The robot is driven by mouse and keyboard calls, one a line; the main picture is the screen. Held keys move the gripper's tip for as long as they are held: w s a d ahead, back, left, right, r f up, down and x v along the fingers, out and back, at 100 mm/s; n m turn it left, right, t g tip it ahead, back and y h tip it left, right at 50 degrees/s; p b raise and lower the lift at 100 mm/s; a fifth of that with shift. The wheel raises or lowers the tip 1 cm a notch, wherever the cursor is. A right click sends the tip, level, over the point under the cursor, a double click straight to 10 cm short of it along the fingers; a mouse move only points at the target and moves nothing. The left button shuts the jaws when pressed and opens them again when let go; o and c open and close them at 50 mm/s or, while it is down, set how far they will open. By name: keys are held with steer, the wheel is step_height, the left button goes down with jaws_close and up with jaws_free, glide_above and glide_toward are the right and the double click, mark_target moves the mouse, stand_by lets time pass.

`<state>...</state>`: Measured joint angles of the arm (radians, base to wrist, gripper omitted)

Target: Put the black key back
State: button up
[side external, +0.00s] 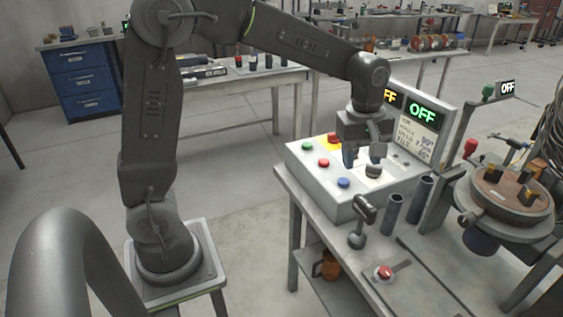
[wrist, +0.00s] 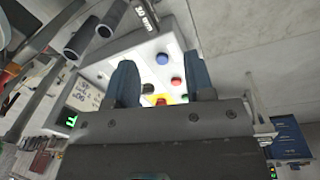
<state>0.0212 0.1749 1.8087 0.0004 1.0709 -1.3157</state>
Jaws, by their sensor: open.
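My gripper (side external: 363,158) hangs low over the grey control box (side external: 330,195), fingers pointing down. In the wrist view my gripper (wrist: 165,80) has its two fingers wide apart with nothing held between them. A dark round piece (side external: 373,171) sits on a white patch of the box top, close beside the fingers; a small black piece (wrist: 147,88) shows between the fingers in the wrist view. I cannot tell whether either is the black key. The box also bears green (side external: 306,146), red (side external: 323,162) and blue (side external: 343,182) buttons.
A red button on yellow (side external: 333,138) is at the box's back. A dark lever (side external: 362,212) and two dark tubes (side external: 393,215) stand in front of and right of the box. A display panel (side external: 425,115) rises behind. A round turntable (side external: 510,195) is at right.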

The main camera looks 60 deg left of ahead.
steer(key=s+r+m+t, duration=0.1)
steer(key=s+m+t, duration=0.1)
steer(key=s+m, duration=0.5)
steer(key=s+r+m+t, duration=0.2)
steer(key=s+m, duration=0.5)
steer(key=s, duration=0.6)
steer(key=shift+a+r+m+t, duration=0.3)
steer(key=shift+a+m, duration=0.1)
steer(key=shift+w, duration=0.1)
